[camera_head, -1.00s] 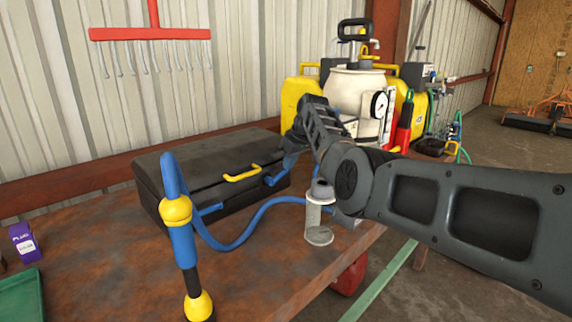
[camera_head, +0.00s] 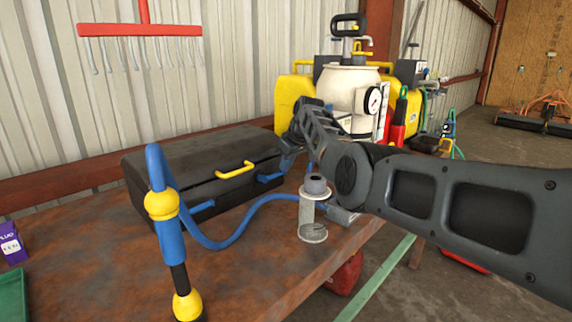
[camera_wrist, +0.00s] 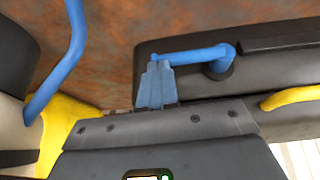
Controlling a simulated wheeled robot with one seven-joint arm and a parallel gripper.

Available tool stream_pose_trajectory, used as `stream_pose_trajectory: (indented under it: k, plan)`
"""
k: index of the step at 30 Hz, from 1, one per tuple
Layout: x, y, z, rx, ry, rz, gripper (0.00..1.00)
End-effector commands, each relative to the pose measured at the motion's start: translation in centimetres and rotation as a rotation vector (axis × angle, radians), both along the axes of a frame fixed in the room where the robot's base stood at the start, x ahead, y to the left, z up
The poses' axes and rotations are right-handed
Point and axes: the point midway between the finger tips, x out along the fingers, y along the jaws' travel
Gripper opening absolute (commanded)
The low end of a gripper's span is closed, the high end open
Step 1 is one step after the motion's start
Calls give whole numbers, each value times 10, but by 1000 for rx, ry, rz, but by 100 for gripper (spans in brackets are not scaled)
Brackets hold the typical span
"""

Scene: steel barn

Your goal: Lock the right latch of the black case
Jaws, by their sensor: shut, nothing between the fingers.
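The black case (camera_head: 200,160) lies with its lid down on the rusty table. Its yellow handle (camera_head: 235,170) is at the middle of the front. The blue right latch (camera_head: 269,178) is right of the handle, and a blue left latch (camera_head: 203,207) is near the left end. In the wrist view the right latch (camera_wrist: 195,54) is a bent blue bar reaching out from the case's front. My gripper (camera_wrist: 155,66) is shut and empty, with blue fingertips right at the bar's free end; I cannot tell whether they touch. In the head view my gripper (camera_head: 287,164) is partly hidden by my arm.
A blue hose tool with yellow collars (camera_head: 163,205) stands in front of the case. A grey cylinder (camera_head: 312,212) stands near the table's front edge. A cream tank with a gauge (camera_head: 352,92) and yellow containers (camera_head: 293,100) are behind my arm. Bare table (camera_head: 110,255) lies at front left.

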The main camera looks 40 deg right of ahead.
Motion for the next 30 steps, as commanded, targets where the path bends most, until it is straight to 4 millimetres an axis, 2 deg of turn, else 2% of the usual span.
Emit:
stream_pose_trajectory:
  k: [11, 24, 30]
  plan:
    - [-3, 0, 8, -1, -1, 0, 0]
    - [-29, 1, 57, -2, -2, 0, 0]
    - [-35, 2, 68, 0, -1, 0, 0]
